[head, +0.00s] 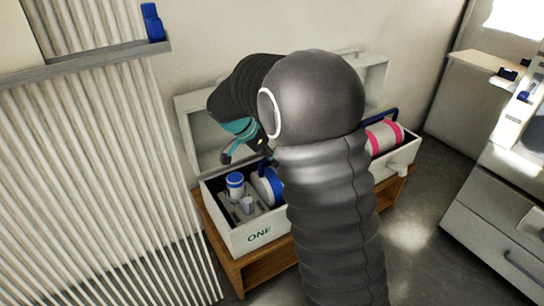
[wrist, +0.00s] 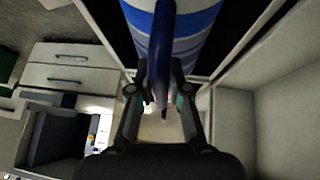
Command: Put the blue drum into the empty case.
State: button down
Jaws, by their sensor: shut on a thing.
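The blue drum (head: 266,184), white with blue bands, is in or just above the open case marked ONE (head: 258,236), partly hidden by my arm. My gripper (head: 250,160) is over this case. In the wrist view my gripper (wrist: 160,98) is shut on the drum's dark blue handle (wrist: 162,55), with the striped drum (wrist: 195,20) just beyond. I cannot tell whether the drum touches the case floor. I see no case that is clearly empty; my arm hides the middle of the bench.
Case ONE also holds a blue-and-white canister (head: 235,183) and a small pale cup (head: 247,204). A pink-ended drum (head: 384,138) sits in a case at the right. The wooden bench (head: 262,268) bears the cases. Grey drawers (head: 490,215) stand at the right, beyond open floor.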

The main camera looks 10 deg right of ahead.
jog(key=c, duration=1.1)
grip_release()
jog(key=w+p+v, duration=0.1)
jog(key=p+v, duration=0.1)
jog(key=v, duration=0.9)
jog(key=s+d+r+n+t+y, duration=0.1)
jog(key=s+d+r+n+y, duration=0.15)
jog(key=s, duration=0.55)
jog(key=s+d+r+n+t+y, duration=0.1)
jog(key=s+d+r+n, duration=0.2)
jog(key=s, duration=0.4)
jog(key=s+f+n+t+y, duration=0.1)
jog(key=s+n, duration=0.1)
jog(key=s, duration=0.3)
jog(key=s+f+n+t+y, duration=0.1)
jog(key=s+n, duration=0.2)
jog(key=s, duration=0.2)
jog(key=s+f+n+t+y, duration=0.1)
jog(key=s+n, duration=0.2)
jog(key=s, duration=0.3)
jog(key=shift+d+f+n, duration=0.2)
jog(key=shift+n, duration=0.05)
